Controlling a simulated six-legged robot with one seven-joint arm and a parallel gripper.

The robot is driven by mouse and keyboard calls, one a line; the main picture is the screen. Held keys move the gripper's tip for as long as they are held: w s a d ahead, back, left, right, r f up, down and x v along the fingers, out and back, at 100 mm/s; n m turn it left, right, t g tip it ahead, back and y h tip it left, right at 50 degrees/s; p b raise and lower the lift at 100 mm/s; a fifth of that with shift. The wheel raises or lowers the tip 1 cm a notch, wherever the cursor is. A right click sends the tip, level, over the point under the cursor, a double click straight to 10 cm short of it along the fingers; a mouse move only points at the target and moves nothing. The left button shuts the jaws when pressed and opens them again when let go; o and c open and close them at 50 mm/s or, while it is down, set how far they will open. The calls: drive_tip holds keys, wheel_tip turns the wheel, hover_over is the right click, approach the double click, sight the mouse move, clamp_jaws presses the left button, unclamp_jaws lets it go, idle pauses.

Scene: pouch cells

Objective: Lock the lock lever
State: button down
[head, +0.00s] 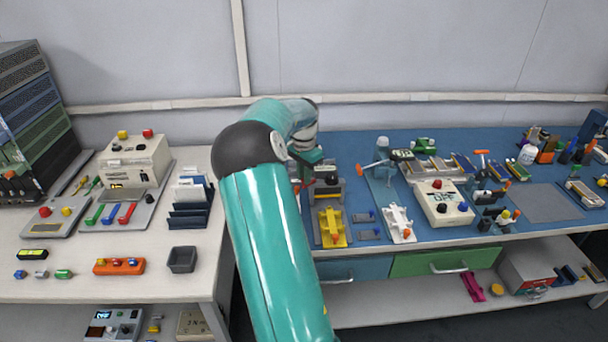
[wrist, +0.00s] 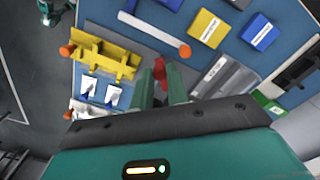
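My gripper (wrist: 162,86) points down at the blue bench. Its two green fingers stand a little apart in the wrist view. A red knob-like part (wrist: 159,70) shows between the fingertips; I cannot tell whether they touch it. It may be the lock lever, but its shape is mostly hidden. In the head view my gripper (head: 306,180) is at the left end of the blue bench, partly hidden by my arm, above a grey fixture. A yellow fixture (wrist: 105,57) with orange knobs lies left of the fingers; it also shows in the head view (head: 332,228).
A pale bar with an orange tip (wrist: 152,32) lies beyond the fingers. Yellow (wrist: 208,27) and blue (wrist: 259,31) blocks and a grey ribbed part (wrist: 225,78) lie right. A white fixture (head: 399,222) and a control box (head: 440,203) stand right in the head view.

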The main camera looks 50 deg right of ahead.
drive_tip(key=shift+s+n, duration=0.1)
drive_tip(key=shift+n, duration=0.2)
drive_tip(key=shift+s+d+n, duration=0.1)
drive_tip(key=shift+s+n, duration=0.25)
drive_tip(key=shift+n, duration=0.6)
drive_tip(key=shift+s+a+n, duration=0.1)
drive_tip(key=shift+s+n, duration=0.3)
drive_tip(key=shift+n, duration=0.5)
drive_tip(key=shift+s+d+n, duration=0.1)
drive_tip(key=shift+s+n, duration=0.25)
drive_tip(key=shift+n, duration=0.6)
drive_tip(key=c, duration=1.4)
unclamp_jaws()
drive_tip(key=shift+o, duration=0.2)
